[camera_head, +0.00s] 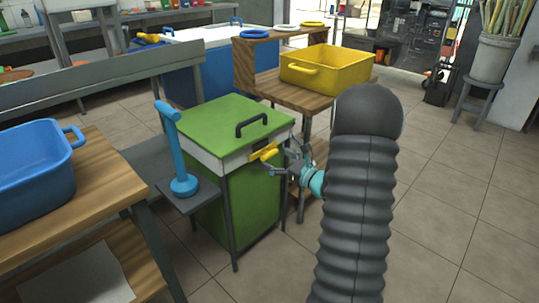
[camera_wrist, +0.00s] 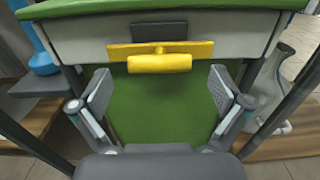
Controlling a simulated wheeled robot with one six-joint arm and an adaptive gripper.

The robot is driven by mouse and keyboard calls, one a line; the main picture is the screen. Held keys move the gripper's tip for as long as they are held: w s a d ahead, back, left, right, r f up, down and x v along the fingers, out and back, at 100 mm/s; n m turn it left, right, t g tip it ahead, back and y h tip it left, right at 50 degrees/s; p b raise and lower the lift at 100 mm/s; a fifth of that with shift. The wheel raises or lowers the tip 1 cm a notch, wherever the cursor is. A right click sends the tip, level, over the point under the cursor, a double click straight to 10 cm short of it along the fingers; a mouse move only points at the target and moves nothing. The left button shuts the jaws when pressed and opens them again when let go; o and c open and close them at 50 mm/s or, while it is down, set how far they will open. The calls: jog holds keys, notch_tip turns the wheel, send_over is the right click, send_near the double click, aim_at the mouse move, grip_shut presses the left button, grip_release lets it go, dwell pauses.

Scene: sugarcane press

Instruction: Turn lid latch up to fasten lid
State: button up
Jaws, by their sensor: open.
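The green lid (camera_head: 228,122) with a black handle (camera_head: 251,124) lies shut on the green press box (camera_head: 243,204). The yellow latch (camera_head: 264,152) is on the white front rim of the box. In the wrist view the yellow latch (camera_wrist: 160,60) shows as a flat plate with a horizontal bar, below a dark block (camera_wrist: 159,29). My gripper (camera_head: 286,160) is in front of the latch. In the wrist view my gripper (camera_wrist: 158,95) is open and empty, with its two pads apart, below and to either side of the latch bar. I see no contact.
A blue lever post (camera_head: 179,150) stands on a small side shelf left of the box. A wooden table with a yellow bin (camera_head: 326,68) is behind it. A blue bin (camera_head: 35,160) sits on the left table.

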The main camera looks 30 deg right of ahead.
aim_at(272, 156)
jog(key=shift+x, duration=1.65)
jog(key=c, duration=0.8)
jog(key=shift+c, duration=0.2)
